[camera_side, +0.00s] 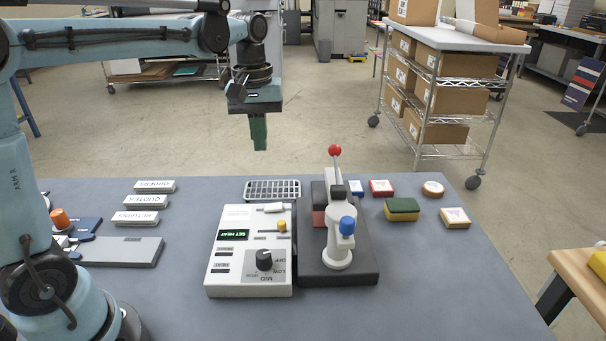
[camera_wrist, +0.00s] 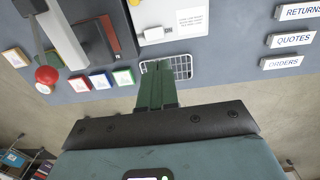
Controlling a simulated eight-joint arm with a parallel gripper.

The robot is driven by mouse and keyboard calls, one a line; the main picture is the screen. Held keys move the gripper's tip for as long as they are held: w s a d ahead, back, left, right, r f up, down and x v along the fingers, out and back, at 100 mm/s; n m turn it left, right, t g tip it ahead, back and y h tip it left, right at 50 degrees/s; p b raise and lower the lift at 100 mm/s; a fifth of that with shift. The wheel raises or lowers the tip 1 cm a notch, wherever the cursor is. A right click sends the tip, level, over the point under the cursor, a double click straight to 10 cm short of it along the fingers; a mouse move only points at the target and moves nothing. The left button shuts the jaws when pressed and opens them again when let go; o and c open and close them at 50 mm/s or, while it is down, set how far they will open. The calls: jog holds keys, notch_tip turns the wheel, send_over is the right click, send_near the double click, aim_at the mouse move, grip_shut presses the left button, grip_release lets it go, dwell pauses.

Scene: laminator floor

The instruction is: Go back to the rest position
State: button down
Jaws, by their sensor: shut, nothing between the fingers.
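My gripper (camera_side: 259,148) hangs in the air above the back edge of the table, pointing down, with its green fingers together and nothing between them. In the wrist view its fingers (camera_wrist: 158,70) also show closed and empty. They appear in front of a white slotted rack (camera_wrist: 183,68), which lies on the table well below. The same slotted rack (camera_side: 272,183) shows in the side view near the back edge.
A white control box (camera_side: 222,262) with a knob stands mid-table beside a dark-based press (camera_side: 366,267) with a red-tipped lever. Small coloured blocks (camera_side: 381,188) and a sponge (camera_side: 402,209) lie right. Label blocks (camera_side: 146,202) lie left. The front right of the table is clear.

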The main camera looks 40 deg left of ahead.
jog(key=s+d+f+m+t, duration=0.2)
jog(key=s+f+m+t, duration=0.1)
jog(key=s+m, duration=0.2)
jog(key=s+d+f+m+t, duration=0.2)
jog(key=s+d+m+t, duration=0.15)
jog(key=s, duration=0.25)
notch_tip(320, 180, up, 5)
jog(key=n+g+h, duration=0.1)
jog(key=n+g, duration=0.5)
jog(key=n, duration=0.3)
send_over(278, 206)
jog(key=s+a, duration=0.2)
jog(key=shift+m+t, duration=0.25)
jog(key=f, duration=0.4)
jog(key=w+d+f, duration=0.1)
jog(key=f, duration=0.9)
jog(key=shift+w+d, duration=0.25)
jog(key=shift+d, duration=0.15)
